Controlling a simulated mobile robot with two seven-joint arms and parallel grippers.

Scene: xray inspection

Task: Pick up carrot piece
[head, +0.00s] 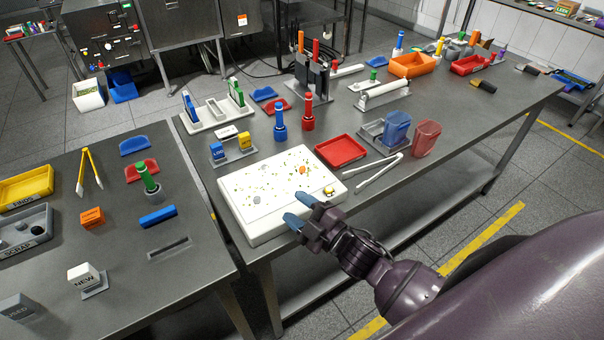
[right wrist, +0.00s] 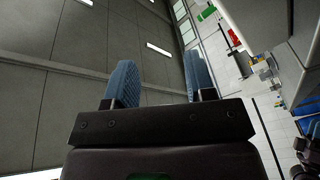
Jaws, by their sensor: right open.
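A small orange piece (head: 303,170), which looks like the carrot piece, lies on the white board (head: 238,186) near its right side. Small green and yellow bits are scattered around it. A grey round piece and a yellowish piece (head: 328,191) also lie on the board. My right gripper (head: 299,210) is open and empty, with its blue fingers over the board's front edge, nearer to me than the orange piece. The right wrist view shows its two blue fingers (right wrist: 158,78) apart with nothing between them. My left gripper is not in view.
A red tray (head: 341,151) sits right of the board, with white tongs (head: 379,177) beside it. Blue and red bottles (head: 280,120) stand behind the board. Clear blue and red cups (head: 426,138) stand further right. A gap separates this table from the left one.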

